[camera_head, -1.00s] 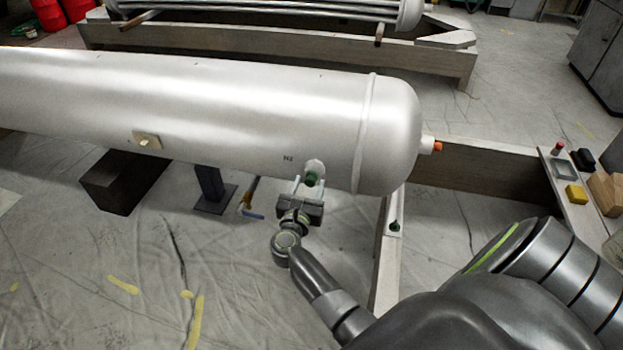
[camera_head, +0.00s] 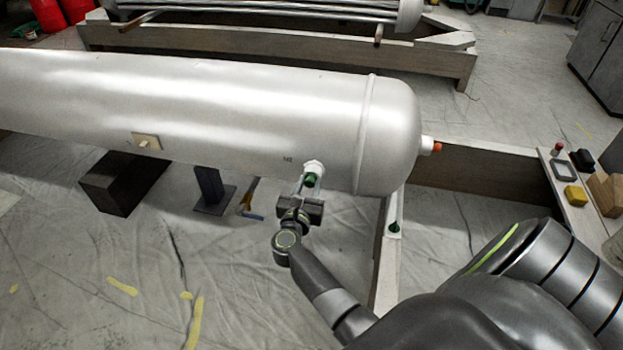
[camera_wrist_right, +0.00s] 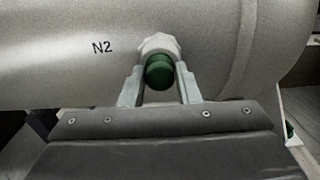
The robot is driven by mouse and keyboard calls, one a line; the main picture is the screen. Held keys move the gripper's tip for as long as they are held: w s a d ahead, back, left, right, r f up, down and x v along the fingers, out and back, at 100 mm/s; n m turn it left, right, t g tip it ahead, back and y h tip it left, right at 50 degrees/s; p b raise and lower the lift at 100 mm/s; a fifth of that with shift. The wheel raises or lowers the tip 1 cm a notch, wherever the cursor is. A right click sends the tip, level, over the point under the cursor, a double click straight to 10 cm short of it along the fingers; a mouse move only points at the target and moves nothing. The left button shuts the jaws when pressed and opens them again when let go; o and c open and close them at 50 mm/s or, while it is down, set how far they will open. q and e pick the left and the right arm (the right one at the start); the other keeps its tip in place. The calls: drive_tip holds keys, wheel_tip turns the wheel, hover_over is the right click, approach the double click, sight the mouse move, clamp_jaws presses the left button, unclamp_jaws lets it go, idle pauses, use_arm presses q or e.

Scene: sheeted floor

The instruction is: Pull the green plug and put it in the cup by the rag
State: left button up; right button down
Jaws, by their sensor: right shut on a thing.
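The green plug (camera_head: 311,180) sits in a pale fitting (camera_head: 315,167) low on the side of the grey tank, near its right end and the "N2" mark. My right gripper (camera_head: 309,187) reaches up from below and is shut on the green plug. In the right wrist view, the green plug (camera_wrist_right: 159,73) is between the two fingers (camera_wrist_right: 160,84), against the white fitting (camera_wrist_right: 158,46). My left gripper is not in view. I cannot make out a cup or a rag for certain.
The large grey tank (camera_head: 230,110) spans the view above the sheeted floor. A small green item (camera_head: 394,226) stands on the frame beam. An orange-tipped fitting (camera_head: 436,147) juts from the tank's end.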

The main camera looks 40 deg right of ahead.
sight(309, 186)
drive_tip(key=shift+v, duration=2.4)
drive_tip(key=shift+s+a, duration=0.1)
drive_tip(key=shift+b+v, duration=0.4)
drive_tip(key=shift+v, duration=1.7)
drive_tip(key=shift+f, duration=0.1)
drive_tip(key=shift+p+x, duration=0.4)
drive_tip(key=shift+x, duration=2.2)
drive_tip(key=v, duration=0.5)
drive_tip(key=shift+b, duration=0.4)
